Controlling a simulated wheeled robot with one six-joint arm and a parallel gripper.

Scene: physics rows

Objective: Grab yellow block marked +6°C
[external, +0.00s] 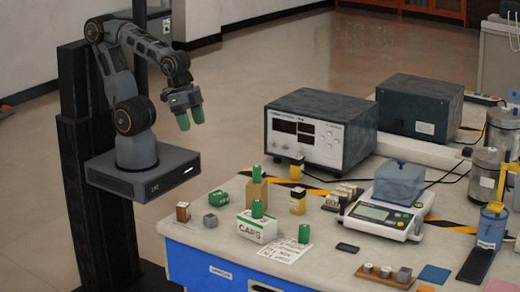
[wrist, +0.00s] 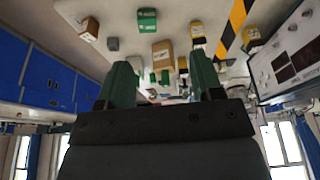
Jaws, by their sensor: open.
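A yellow block with a dark top and pale label (external: 297,201) stands on the table right of the white box. A second yellow block (external: 296,168) stands farther back by the power supply. The +6°C mark is too small to read on either. In the wrist view, yellow blocks show at the top middle (wrist: 197,36), at the upper right (wrist: 252,39) and lower down (wrist: 183,66); I cannot tell which is marked. My gripper (external: 190,117) has green fingers, open and empty, raised left of the table's edge and apart from all blocks. It also shows in the wrist view (wrist: 161,82).
A power supply (external: 318,128) stands behind and a scale (external: 388,215) to the right. Small brown (external: 183,212) and grey (external: 210,220) blocks sit near the left edge.

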